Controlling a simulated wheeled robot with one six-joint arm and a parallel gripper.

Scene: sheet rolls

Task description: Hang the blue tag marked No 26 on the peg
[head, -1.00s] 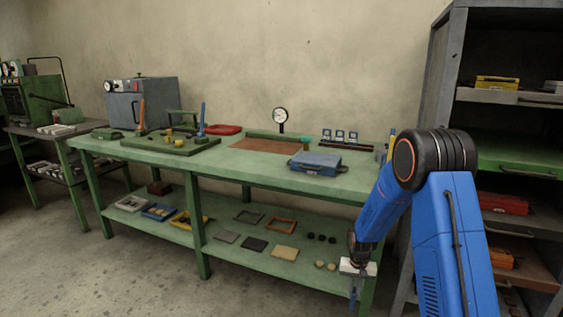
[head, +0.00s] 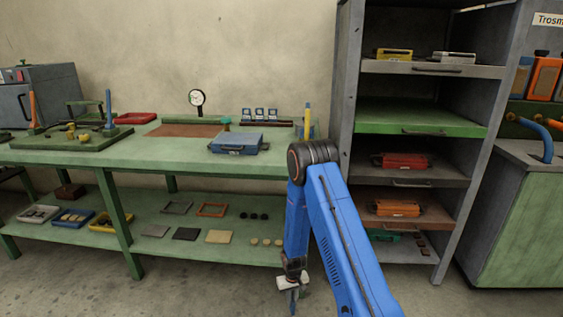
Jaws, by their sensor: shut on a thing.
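My gripper (head: 291,291) hangs low in front of the green bench's right end, pointing down. It is shut on a small, thin, bluish-grey thing (head: 292,304), seemingly the blue tag; its marking is too small to read. Several small blue-and-white pieces (head: 259,114) stand in a row on a dark holder at the back of the bench top; I cannot read any number on them. I cannot pick out the peg for certain. A blue upright post (head: 109,108) and an orange one (head: 32,109) stand on a green board on the bench's left.
The green bench (head: 165,161) holds a blue case (head: 236,143) and a dial gauge (head: 196,98). A grey shelf unit (head: 343,90) with cases stands to the right, its green shelf (head: 420,118) bare. A green-sided cabinet (head: 530,220) is at far right. Floor at front left is clear.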

